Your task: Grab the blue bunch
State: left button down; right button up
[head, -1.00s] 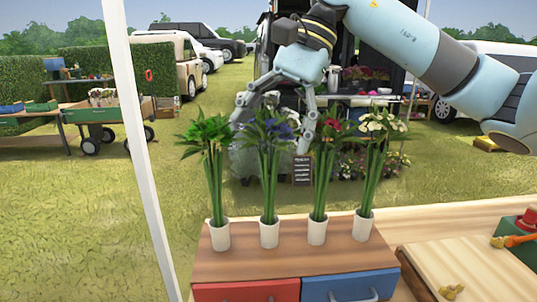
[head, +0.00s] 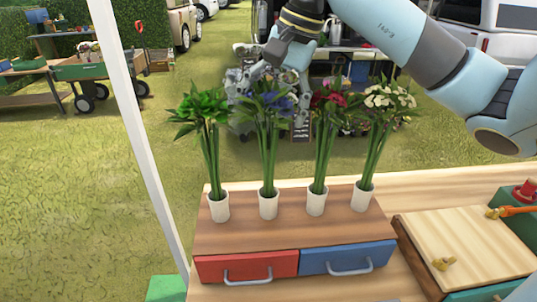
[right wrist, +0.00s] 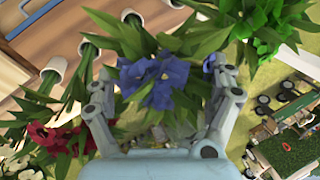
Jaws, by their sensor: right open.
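The blue bunch (head: 270,110) stands upright in a white cup (head: 268,204), second from the left in a row on a wooden drawer box (head: 290,232). Its blue flowers (right wrist: 155,82) show between the fingers in the right wrist view. My right gripper (head: 268,100) is open at the flower heads, coming from behind and above; its fingers (right wrist: 162,92) lie on either side of the bunch. Leaves partly hide the fingers in the head view. My left gripper is not in view.
A green bunch (head: 206,112) stands to the left, a red bunch (head: 328,105) and a white bunch (head: 386,100) to the right, each in a white cup. A wooden board (head: 465,245) lies at right. A white pole (head: 135,130) rises at left.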

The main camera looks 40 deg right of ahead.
jog(key=shift+x, duration=0.8)
jog(key=c, duration=1.7)
